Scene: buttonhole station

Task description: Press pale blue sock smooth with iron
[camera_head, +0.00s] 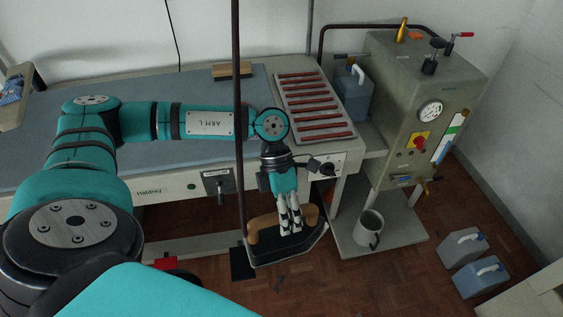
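My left gripper (290,228) points down in front of the table's front edge, with its two pale fingers close together at the tan handle (262,234) of a dark iron-like body (275,249). I cannot tell whether the fingers grip the handle or only rest at it. A pale edge runs along the front of the dark body; what bears it is unclear. I cannot make out a pale blue sock for certain. A small blue and white item (11,91) lies at the far left edge. My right gripper is not in view.
The blue-topped pressing table (225,90) runs along the wall, with a red-barred rack (312,105) at its right end. A dark pole (238,120) stands in front. A grey boiler (425,105), mug (368,229) and jugs (480,278) are at right.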

